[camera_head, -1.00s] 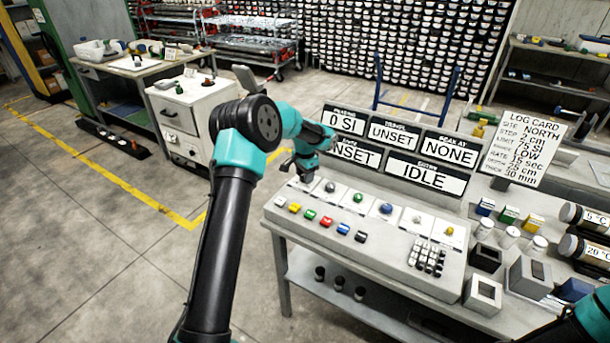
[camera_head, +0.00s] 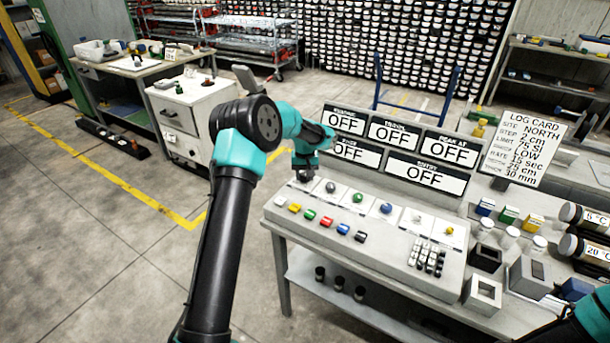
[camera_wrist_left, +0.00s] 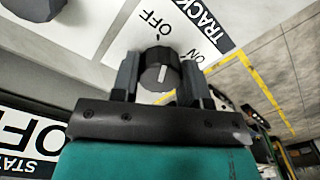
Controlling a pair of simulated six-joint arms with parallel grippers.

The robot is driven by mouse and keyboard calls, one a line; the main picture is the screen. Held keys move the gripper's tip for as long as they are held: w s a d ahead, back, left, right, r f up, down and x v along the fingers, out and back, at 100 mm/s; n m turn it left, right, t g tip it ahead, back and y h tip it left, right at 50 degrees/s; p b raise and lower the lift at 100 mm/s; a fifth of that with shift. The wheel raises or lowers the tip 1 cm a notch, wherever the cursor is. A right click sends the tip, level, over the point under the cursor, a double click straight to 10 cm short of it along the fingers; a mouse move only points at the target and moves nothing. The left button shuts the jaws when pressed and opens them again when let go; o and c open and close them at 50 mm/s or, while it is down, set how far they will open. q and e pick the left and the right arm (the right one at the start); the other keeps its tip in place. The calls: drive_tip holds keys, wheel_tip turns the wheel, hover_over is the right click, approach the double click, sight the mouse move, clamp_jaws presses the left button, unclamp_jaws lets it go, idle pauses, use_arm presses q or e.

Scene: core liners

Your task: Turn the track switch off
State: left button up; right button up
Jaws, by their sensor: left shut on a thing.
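The track switch (camera_wrist_left: 160,72) is a dark round knob with a white pointer line, on a white plate marked TRACK (camera_wrist_left: 203,22), OFF and ON in the left wrist view. My left gripper (camera_wrist_left: 157,75) is shut on this knob, one finger on each side. In the head view my left gripper (camera_head: 305,172) is at the far left end of the console's back row and covers the switch. The display panels, such as the lower right one (camera_head: 425,178), all read OFF. My right gripper is not in view; only a bit of my right arm shows at the lower right corner.
The console (camera_head: 330,262) carries a row of other knobs, coloured buttons and a keypad (camera_head: 427,257). A log card (camera_head: 522,147) stands on the right, near small coloured blocks and cylinders.

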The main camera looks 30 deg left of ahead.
sight(305, 174)
use_arm(q)
drive_tip(key=shift+n, duration=1.4)
drive_tip(key=o, duration=0.9)
drive_tip(key=shift+o, duration=0.2)
wheel_tip(305, 174, up, 18)
drive_tip(key=shift+f, duration=0.25)
